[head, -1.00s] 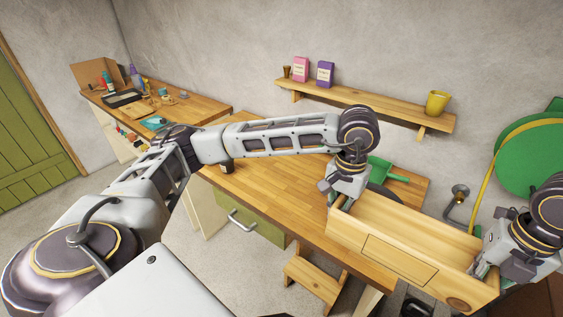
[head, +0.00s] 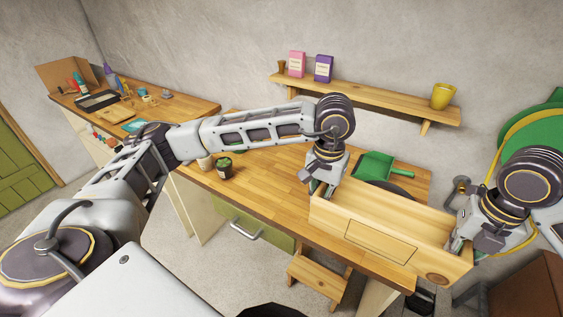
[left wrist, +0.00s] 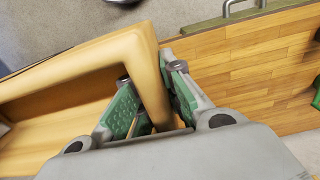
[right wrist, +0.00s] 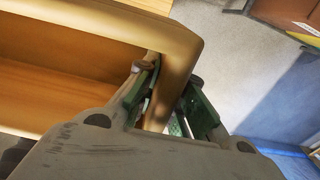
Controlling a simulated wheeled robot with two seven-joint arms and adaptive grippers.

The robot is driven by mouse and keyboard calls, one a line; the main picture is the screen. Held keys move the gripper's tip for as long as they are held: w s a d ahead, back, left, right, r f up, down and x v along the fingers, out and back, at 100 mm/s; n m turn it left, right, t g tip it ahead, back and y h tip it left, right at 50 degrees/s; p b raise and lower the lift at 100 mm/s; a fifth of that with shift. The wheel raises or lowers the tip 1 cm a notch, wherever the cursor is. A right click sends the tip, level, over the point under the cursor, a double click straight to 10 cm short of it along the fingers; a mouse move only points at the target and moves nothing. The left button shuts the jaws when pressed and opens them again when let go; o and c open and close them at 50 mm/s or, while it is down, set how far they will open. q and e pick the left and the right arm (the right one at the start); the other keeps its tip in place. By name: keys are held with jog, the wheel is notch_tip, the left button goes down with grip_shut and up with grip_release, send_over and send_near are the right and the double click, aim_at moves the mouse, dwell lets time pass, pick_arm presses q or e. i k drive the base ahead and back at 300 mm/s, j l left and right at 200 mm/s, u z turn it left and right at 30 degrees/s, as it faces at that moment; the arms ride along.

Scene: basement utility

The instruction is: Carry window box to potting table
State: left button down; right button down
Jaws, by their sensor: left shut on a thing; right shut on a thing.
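The window box (head: 375,229) is a long, open wooden box, empty where I see inside, at the right of the head view. My left gripper (head: 322,187) is shut on its left end wall; in the left wrist view the green-padded fingers (left wrist: 153,103) straddle that wall. My right gripper (head: 458,243) is shut on its right end; in the right wrist view the fingers (right wrist: 168,100) straddle the end wall. The box appears held level, in front of the wooden potting table (head: 275,185), overlapping its right part. I cannot tell its height above the tabletop.
A small dark pot with green on top (head: 224,169) stands on the table's left part. A green dustpan-like scoop (head: 375,167) lies at its back right. A wooden step stool (head: 318,277) is below the front edge. A wall shelf (head: 365,100) runs behind. The table's middle is clear.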

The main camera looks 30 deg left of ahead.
aim_at(283, 199)
jog(key=i+j, duration=0.1)
jog(key=j, duration=1)
jog(key=i+j, duration=0.15)
jog(key=j, duration=0.15)
jog(key=i+j, duration=0.15)
jog(key=j, duration=0.1)
